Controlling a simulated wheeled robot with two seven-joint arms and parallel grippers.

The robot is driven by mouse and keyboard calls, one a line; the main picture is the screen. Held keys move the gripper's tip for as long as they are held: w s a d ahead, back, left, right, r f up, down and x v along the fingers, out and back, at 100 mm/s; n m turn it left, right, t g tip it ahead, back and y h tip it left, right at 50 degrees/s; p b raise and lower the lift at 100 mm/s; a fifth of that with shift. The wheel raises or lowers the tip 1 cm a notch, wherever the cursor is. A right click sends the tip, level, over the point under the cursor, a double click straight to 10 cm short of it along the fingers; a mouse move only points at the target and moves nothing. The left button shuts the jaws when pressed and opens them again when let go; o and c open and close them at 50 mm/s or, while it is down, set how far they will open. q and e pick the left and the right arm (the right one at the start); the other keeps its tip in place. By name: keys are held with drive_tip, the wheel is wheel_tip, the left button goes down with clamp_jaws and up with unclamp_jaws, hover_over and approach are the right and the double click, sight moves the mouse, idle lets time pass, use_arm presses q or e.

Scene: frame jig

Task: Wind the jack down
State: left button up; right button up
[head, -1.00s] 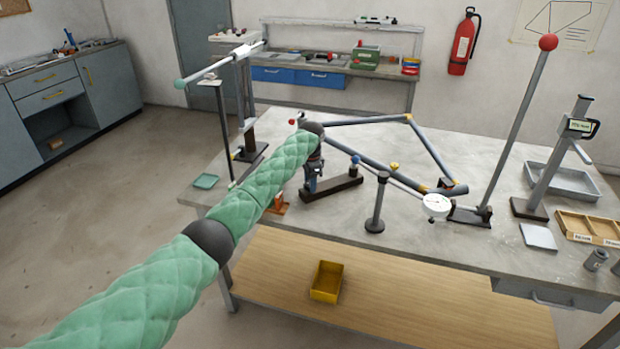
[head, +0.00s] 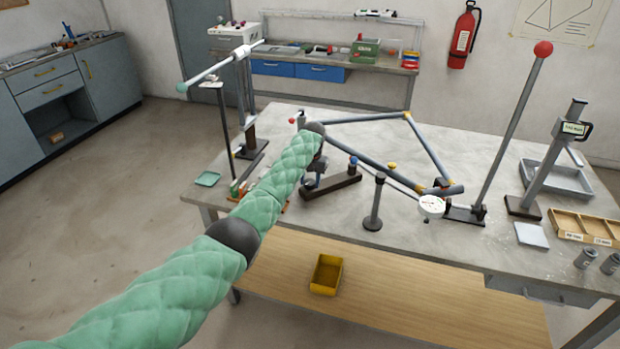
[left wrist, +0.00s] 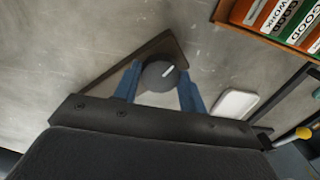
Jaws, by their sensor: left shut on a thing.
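The jack's dark round knob (left wrist: 158,76), with a white mark on top, sits between the blue fingers of my left gripper (left wrist: 160,88) in the left wrist view. The gripper is shut on it. A dark brown base (left wrist: 158,46) shows beneath. In the head view my left gripper (head: 314,183) is at the near left end of a dark bar-shaped base (head: 338,186). My green arm hides part of that spot and the knob. A blue-topped post (head: 353,162) stands at the bar's other end. My right gripper is not in view.
A grey tube frame (head: 430,150) lies on the bench behind. A dial gauge (head: 431,206), a dark post (head: 375,203) and a tall red-knobbed lever (head: 512,130) stand to the right. A labelled orange rack (left wrist: 275,28) is near the gripper. The bench's front middle is mostly clear.

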use_arm(q)
drive_tip(key=n, duration=0.2)
drive_tip(key=shift+n+p, duration=0.3)
drive_tip(key=shift+n, duration=1.2)
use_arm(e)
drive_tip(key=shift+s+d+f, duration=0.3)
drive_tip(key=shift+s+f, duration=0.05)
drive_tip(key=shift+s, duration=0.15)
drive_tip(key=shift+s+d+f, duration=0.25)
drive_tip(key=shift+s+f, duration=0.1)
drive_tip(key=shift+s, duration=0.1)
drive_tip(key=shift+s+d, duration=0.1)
use_arm(q)
drive_tip(key=o, duration=1)
drive_tip(key=shift+w, duration=0.1)
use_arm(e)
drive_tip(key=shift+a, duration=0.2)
